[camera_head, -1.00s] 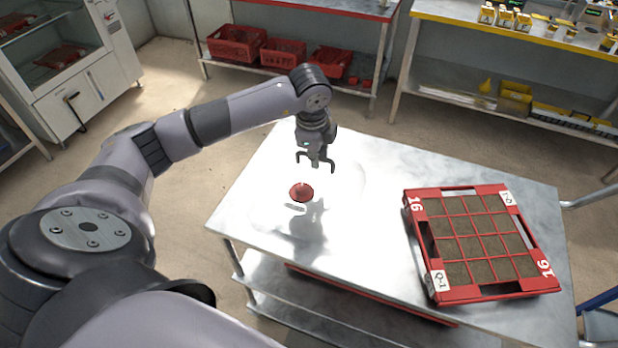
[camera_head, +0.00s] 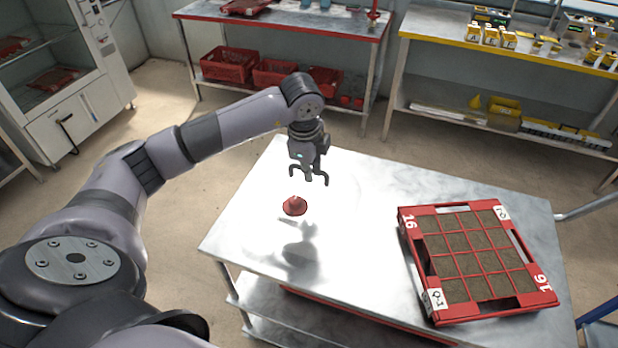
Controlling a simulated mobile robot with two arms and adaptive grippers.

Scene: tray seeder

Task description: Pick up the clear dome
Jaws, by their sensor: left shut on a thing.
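A small red dish-like thing (camera_head: 295,207) with a raised middle shows below and slightly left of the fingertips. The exact edge of the dome, and its height over the table, cannot be told. A soft shadow falls on the tabletop nearer to me. My right gripper is out of view.
A red tray (camera_head: 408,230) marked 16, with soil-filled cells, lies at the right of the table (camera_head: 350,265). The tabletop between it and the gripper is clear.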

